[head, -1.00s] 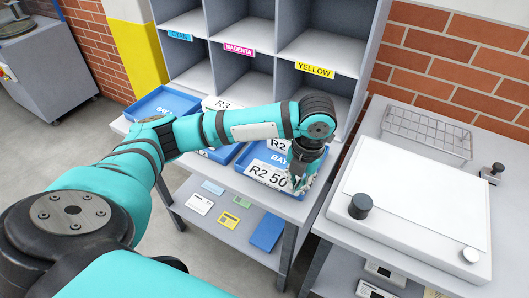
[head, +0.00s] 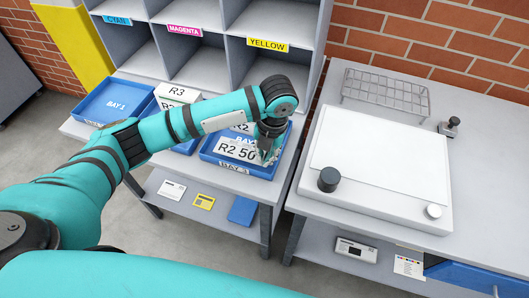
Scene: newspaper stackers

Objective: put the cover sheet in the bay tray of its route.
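A white cover sheet marked "R2 50" (head: 232,150) is at the rightmost blue tray (head: 285,140), whose front label seems to read BAY 3. Another white piece marked R2 (head: 240,128) shows behind it, partly covered by my arm. My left gripper (head: 268,155) points down at the sheet's right edge, over the tray. Its fingers are small and overlap the sheet's edge, so I cannot tell if they grip it or if the sheet rests on the tray floor. The BAY 1 tray (head: 112,103) is at the left. My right gripper is not in view.
A grey shelf with cyan, magenta and yellow labels (head: 267,44) stands behind the trays. A second table at right holds a white flat board (head: 380,160) with a black knob (head: 328,180) and a wire rack (head: 386,95). Cards lie on the lower shelf (head: 204,202).

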